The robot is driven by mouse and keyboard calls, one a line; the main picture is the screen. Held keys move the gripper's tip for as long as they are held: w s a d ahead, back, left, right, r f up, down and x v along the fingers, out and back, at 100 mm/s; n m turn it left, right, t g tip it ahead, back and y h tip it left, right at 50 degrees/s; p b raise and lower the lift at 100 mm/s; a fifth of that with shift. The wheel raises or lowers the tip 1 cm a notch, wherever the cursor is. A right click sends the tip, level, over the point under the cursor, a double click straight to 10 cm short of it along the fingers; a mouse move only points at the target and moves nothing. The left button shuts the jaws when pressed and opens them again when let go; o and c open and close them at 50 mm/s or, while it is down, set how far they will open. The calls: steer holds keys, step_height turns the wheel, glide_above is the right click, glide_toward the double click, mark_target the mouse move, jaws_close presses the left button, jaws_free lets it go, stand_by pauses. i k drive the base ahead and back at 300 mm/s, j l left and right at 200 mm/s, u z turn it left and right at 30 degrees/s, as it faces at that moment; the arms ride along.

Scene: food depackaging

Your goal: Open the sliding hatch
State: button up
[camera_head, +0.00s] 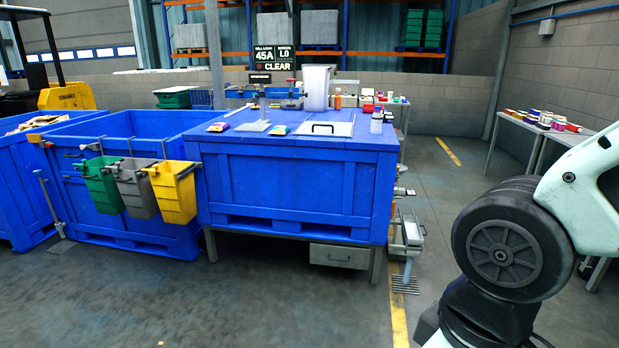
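What looks like the sliding hatch (338,129), a flat pale metal panel with a dark bar handle (317,127), lies in the top of the blue workbench (290,187). It appears closed, with no opening visible beside it. The hatch is toward the right part of the bench top. My arm shows at the right edge of the view, well to the right of the bench. My gripper is outside the picture, so its state does not show.
Small packets (278,130), a scale-like stand (262,100) and a clear bin (316,88) are on the bench. Green, grey and yellow bins (174,192) hang on a blue crate at left. A metal pedestal (408,235) stands right of the bench. Open floor lies in front.

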mark_target(310, 128)
steer(key=i, duration=0.85)
steer(key=i+l+u, duration=0.1)
steer(key=i, duration=0.8)
